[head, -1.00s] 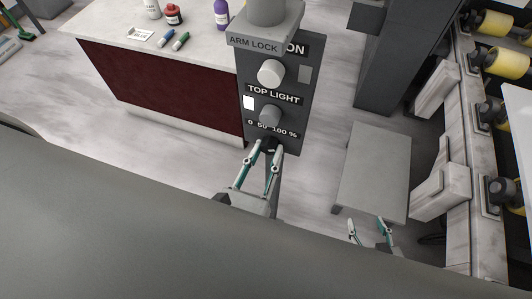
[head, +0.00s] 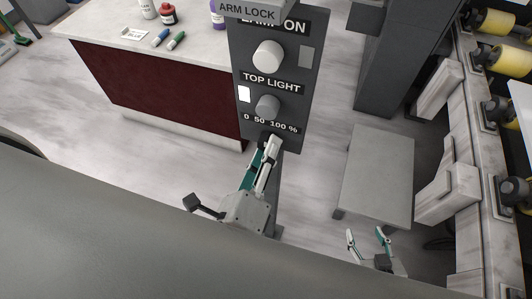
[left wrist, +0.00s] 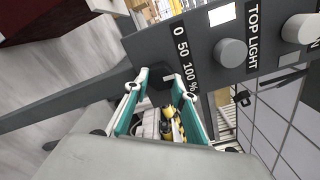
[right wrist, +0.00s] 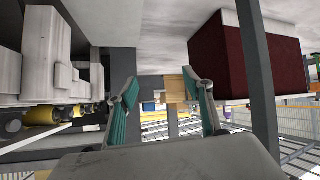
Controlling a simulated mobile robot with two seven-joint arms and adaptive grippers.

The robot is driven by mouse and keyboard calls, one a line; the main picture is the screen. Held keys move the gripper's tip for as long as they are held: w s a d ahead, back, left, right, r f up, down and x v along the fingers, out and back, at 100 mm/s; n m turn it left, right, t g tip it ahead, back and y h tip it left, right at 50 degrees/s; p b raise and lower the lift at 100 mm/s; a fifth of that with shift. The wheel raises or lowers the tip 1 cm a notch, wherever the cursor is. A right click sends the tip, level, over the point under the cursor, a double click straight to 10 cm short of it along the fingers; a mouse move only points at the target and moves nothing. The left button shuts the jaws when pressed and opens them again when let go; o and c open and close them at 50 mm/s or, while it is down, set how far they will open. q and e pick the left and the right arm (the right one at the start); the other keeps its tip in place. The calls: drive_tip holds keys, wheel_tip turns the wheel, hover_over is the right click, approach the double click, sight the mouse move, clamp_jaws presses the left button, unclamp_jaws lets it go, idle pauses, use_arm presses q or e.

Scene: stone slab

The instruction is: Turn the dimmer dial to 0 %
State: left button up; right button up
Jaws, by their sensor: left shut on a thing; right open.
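The dimmer dial (head: 264,137) is a small black knob below the "0 50 100 %" scale on a dark grey panel (head: 313,70). My left gripper (head: 270,147) reaches up to it from below, and its fingers hide most of the dial in the head view. In the left wrist view the dial (left wrist: 166,80) sits between the fingertips, with a pale mark on its face. The gripper is shut on it. Which percentage the mark points to I cannot tell. My right gripper (head: 366,236) is open and empty, low at the right.
Above the dial are a grey TOP LIGHT knob (head: 267,107) with a lit white square (head: 244,94) beside it, and a larger white knob (head: 268,57). A grey low table (head: 376,175) stands right of the panel. A counter with bottles (head: 100,30) is behind left.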

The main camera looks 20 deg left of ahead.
use_arm(q)
drive_tip(key=shift+r+n+b, duration=0.15)
drive_tip(key=shift+n+b, duration=1.25)
drive_tip(key=shift+n, duration=1.7)
drive_tip(key=shift+r+n+b, duration=0.15)
drive_tip(key=shift+n+b, duration=1.25)
drive_tip(key=shift+n, duration=1.7)
drive_tip(key=o, duration=1.1)
